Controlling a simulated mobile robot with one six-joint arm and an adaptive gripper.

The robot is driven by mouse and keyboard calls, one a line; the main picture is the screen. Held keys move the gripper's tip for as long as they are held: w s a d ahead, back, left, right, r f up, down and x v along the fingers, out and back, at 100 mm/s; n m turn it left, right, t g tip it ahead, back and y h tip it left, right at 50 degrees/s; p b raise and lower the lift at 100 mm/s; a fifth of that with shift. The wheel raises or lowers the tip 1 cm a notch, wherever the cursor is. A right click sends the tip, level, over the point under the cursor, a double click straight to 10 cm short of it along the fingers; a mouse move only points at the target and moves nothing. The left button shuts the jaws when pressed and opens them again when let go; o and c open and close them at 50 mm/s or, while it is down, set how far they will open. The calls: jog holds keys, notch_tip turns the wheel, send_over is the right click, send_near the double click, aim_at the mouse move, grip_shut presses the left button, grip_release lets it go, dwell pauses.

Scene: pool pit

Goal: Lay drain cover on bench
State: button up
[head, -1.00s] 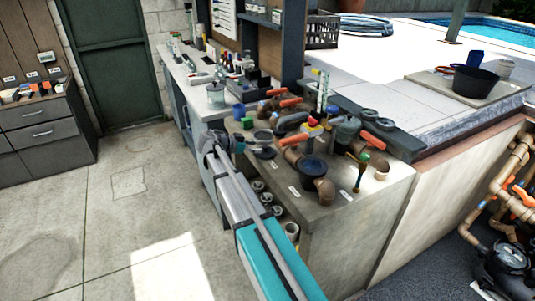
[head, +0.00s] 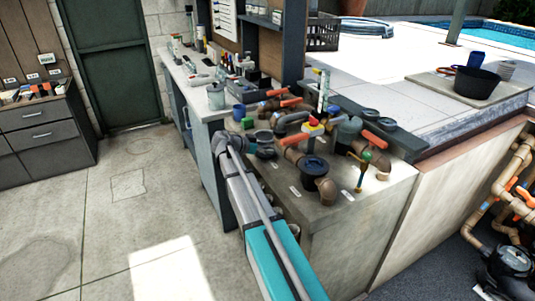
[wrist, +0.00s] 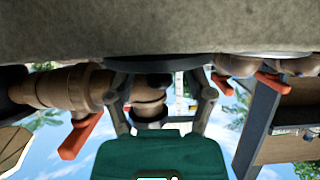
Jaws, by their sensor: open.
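A thin dark round disc, apparently the drain cover (head: 266,153), lies flat on the concrete bench (head: 345,205) near its left edge. In the wrist view, which is upside down, the edge of a dark disc (wrist: 165,63) shows against the bench surface (wrist: 160,28). My gripper (wrist: 160,85) is open, its two fingers spread on either side near that edge. I see nothing held, and cannot tell whether the fingers touch the disc. In the head view my gripper is small beside the disc and partly hidden by my wrist.
Brown pipe fittings with orange handles (head: 375,139) crowd the bench behind and right of the disc. A black-topped pipe fitting (head: 314,167) stands to the right. A grey canister (head: 215,96) stands on the counter farther back. The floor (head: 120,215) at left is clear.

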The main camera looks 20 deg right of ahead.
dwell(0.3)
grip_shut()
jog(key=shift+r, duration=0.1)
dwell(0.5)
jog(key=shift+r+p, duration=0.65)
jog(key=shift+p, duration=0.15)
jog(key=a, duration=1.8)
jog(key=shift+s, duration=0.3)
notch_tip(320, 180, up, 8)
jog(key=p, duration=0.8)
jog(key=shift+r, duration=0.2)
